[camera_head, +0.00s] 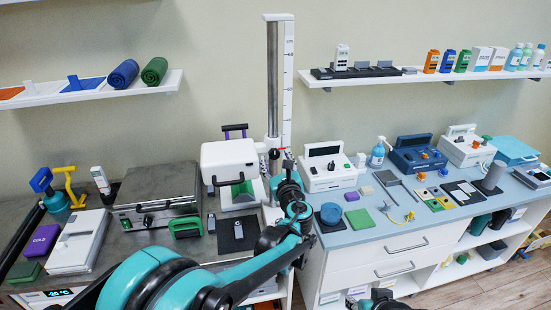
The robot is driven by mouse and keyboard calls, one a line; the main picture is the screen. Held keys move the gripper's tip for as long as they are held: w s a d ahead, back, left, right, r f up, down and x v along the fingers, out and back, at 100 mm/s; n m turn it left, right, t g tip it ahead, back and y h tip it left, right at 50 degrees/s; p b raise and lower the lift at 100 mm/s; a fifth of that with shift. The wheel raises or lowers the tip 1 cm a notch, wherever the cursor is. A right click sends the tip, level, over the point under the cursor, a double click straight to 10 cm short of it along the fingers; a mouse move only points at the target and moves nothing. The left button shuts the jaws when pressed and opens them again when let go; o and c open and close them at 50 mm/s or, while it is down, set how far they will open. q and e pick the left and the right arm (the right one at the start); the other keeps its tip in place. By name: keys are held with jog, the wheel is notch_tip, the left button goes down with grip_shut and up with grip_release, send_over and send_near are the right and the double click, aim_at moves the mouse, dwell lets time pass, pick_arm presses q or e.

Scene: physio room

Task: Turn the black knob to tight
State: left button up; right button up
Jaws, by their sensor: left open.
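A vertical metal column (272,80) with a white measuring scale (288,80) stands at the back, in the middle of the view. A small black knob (274,154) shows low on this column, at a white collar. My left arm comes in from the lower left and reaches up towards it. My left gripper (287,164) is open, close to the right of the knob; it looks small and I cannot tell whether it touches. No "tight" marking is legible. My right gripper's fingers are not in view.
A white box (229,160) stands left of the column, with a grey lidded unit (158,202) further left. A white control device (328,168) stands close on the right. The right counter (350,238) holds many small items. Wall shelves flank the column.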

pick_arm(q)
jog(key=v, duration=1)
jog(key=shift+s, duration=0.4)
jog(key=s+a+f+n+g+b, duration=0.1)
jog(key=s+a+f+n+g, duration=0.3)
jog(key=a+n, duration=0.35)
jog(key=s+a+f+n+g+b, duration=0.1)
jog(key=s+a+f+n+g, duration=0.15)
jog(key=s+a+n, duration=0.45)
jog(key=s+f+n+g+h+b, duration=0.1)
jog(key=s+f+n+g+h, duration=0.1)
jog(key=s+f+n, duration=0.3)
jog(key=s+a+f+n+g+h, duration=0.1)
jog(key=s+f+n+h, duration=0.2)
jog(key=s+n, duration=0.7)
notch_tip(320, 180, down, 2)
jog(key=shift+s+f+n+g+b, duration=0.25)
jog(key=shift+n+g+b, duration=0.1)
jog(key=shift+n, duration=0.1)
jog(key=shift+a, duration=0.15)
